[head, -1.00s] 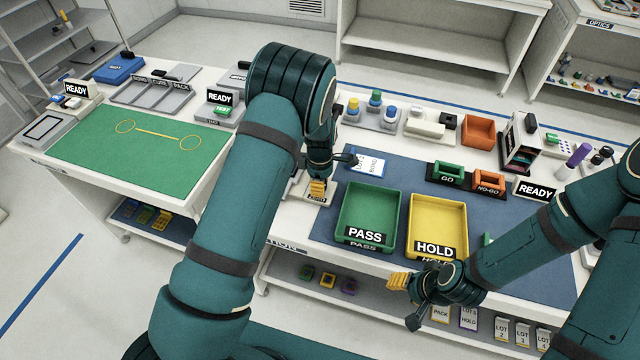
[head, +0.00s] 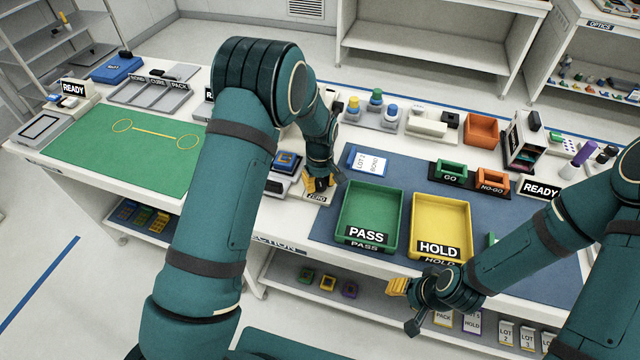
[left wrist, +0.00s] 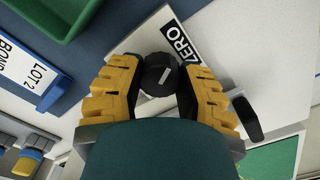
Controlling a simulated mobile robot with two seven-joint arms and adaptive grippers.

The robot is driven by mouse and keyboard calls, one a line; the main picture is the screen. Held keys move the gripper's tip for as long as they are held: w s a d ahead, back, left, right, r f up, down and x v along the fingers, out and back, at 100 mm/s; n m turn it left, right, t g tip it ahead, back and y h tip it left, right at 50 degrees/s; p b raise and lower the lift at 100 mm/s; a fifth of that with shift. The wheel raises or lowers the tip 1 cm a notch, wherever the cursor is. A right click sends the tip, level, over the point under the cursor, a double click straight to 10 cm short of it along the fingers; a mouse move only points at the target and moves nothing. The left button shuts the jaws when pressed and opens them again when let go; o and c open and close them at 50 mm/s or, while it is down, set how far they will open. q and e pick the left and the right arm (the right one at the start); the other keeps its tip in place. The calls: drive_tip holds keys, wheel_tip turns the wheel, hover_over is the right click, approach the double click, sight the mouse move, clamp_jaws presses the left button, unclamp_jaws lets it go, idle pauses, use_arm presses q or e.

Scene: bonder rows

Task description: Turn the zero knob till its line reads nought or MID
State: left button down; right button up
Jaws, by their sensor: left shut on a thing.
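The zero knob (left wrist: 158,75) is a round black knob with a short white line on top, in the left wrist view. It stands on a pale plate beside a black ZERO label (left wrist: 181,43), which also shows in the head view (head: 316,198). My left gripper (left wrist: 159,85) has its yellow fingers on either side of the knob and is shut on it. In the head view my left gripper (head: 318,184) hides the knob. The line lies slanted, and I cannot read any scale mark against it. My right gripper (head: 399,286) hangs in front of the yellow HOLD tray, away from the knob; its opening is unclear.
The green PASS tray (head: 369,190) and yellow HOLD tray (head: 440,205) stand right of the knob on a blue mat. A LOT 2 BOND card (head: 367,161) stands close behind. A device with a blue-and-yellow part (head: 287,161) sits just left.

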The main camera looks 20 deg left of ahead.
sight(320, 182)
use_arm(q)
drive_tip(key=m+b, duration=0.1)
drive_tip(key=m, duration=0.4)
drive_tip(key=shift+f+m, duration=0.1)
drive_tip(key=shift+m, duration=0.2)
drive_tip(key=m+b, duration=0.1)
drive_tip(key=m, duration=0.4)
drive_tip(key=shift+m, duration=0.4)
drive_tip(key=c, duration=0.5)
unclamp_jaws()
wheel_tip(320, 182, up, 12)
drive_tip(key=shift+r, duration=0.1)
idle(0.4)
